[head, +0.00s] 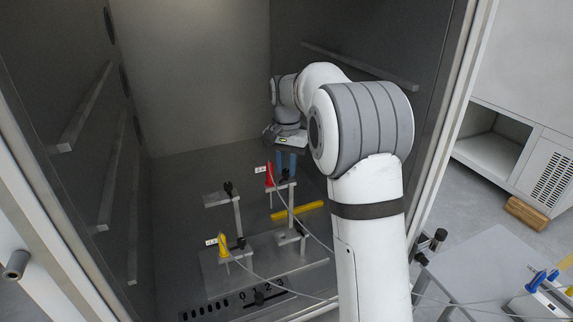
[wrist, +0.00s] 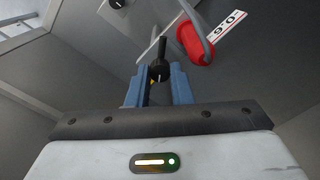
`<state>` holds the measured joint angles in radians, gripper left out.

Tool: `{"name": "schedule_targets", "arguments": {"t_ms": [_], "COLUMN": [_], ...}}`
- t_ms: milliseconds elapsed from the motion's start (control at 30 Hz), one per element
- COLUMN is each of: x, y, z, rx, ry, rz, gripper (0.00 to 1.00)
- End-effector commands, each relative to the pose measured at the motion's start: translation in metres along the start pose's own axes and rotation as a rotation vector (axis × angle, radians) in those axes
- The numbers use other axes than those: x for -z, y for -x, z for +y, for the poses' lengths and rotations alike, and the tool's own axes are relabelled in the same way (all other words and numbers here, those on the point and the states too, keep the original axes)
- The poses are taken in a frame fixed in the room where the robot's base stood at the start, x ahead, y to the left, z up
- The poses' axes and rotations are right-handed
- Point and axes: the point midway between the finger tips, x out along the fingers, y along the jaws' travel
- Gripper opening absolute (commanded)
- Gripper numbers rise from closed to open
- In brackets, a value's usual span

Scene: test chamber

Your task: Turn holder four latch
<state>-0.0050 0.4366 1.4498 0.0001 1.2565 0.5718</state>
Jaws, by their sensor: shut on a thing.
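My gripper (head: 286,162) reaches down inside the chamber at the rear right holder (head: 291,205). In the wrist view, the blue fingers of my gripper (wrist: 160,84) are closed around a black latch knob (wrist: 159,69), one finger on each side. A red probe (head: 270,174) with a white tag is beside the fingers. The red probe also shows in the wrist view (wrist: 193,43), just right of the knob. I cannot read the holder's number.
A rear left holder (head: 217,199) has a black knob. A yellow probe (head: 222,241) sits at the front left, and another knobbed holder (head: 289,238) at the front right. A yellow bar (head: 297,211) lies on the floor. Thin cables run out to the right. Chamber walls stand close on both sides.

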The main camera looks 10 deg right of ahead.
Motion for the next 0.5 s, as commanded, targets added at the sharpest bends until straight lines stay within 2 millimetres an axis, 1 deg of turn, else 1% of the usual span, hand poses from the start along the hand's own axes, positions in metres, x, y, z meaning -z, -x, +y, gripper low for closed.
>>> {"name": "schedule_targets", "arguments": {"t_ms": [200, 500], "x": [0.0008, 0.0008], "y": [0.0016, 0.0016], "z": [-0.0001, 0.0002], "rx": [0.003, 0.003], "ry": [-0.201, -0.425], "rz": [0.004, 0.004], "gripper": [0.00, 0.00]}}
